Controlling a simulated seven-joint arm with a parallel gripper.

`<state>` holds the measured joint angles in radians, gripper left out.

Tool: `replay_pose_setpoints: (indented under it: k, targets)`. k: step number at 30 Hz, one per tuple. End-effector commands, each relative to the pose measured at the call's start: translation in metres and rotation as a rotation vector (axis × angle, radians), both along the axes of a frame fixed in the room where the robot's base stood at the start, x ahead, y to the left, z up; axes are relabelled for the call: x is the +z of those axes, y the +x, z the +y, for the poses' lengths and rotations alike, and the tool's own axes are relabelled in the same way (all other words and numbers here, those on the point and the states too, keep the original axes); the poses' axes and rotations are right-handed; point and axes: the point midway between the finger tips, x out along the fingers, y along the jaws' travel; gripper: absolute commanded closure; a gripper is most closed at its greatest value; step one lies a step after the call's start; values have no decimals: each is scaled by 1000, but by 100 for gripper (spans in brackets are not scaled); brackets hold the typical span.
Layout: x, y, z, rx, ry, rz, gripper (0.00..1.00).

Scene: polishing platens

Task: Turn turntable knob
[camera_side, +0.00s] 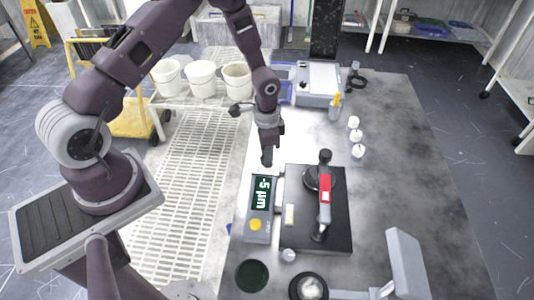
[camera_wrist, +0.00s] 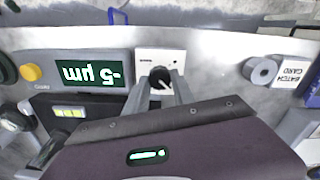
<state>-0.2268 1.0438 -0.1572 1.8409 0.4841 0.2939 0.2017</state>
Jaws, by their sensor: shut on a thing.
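A black knob (camera_wrist: 160,77) with a pale pointer line sits on a small white panel (camera_wrist: 144,56) in the wrist view. My gripper (camera_wrist: 161,86) has one grey finger on each side of this knob and is shut on it. The pointer slants across the knob face. In the side view my gripper (camera_side: 267,161) points down just behind the grey gauge box, and it hides the knob there. The black turntable base (camera_side: 338,238) is to the right of the gauge, with a red and black arm (camera_side: 325,188) across it.
The gauge box (camera_side: 258,228) has a yellow button (camera_side: 256,224) and a display (camera_side: 262,193) reading -5 µm. White-topped bottles (camera_side: 357,150) stand at the right. A grey ring-shaped part (camera_wrist: 263,71) and a batch card (camera_wrist: 290,74) lie near my gripper.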

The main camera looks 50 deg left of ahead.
Motion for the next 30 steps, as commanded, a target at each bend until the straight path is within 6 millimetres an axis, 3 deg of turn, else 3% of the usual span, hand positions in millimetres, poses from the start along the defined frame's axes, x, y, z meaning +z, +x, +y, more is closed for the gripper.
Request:
replay_pose_setpoints:
  k: [11, 12, 15, 25, 30]
  targets:
    - [0, -2, 1, -3, 2, 5, 100]
    - [0, -2, 1, -3, 2, 5, 68]
    - [0, -1, 1, -3, 1, 4, 49]
    - [3, 0, 1, -2, 0, 1, 48]
    - [36, 1, 1, -2, 2, -3, 48]
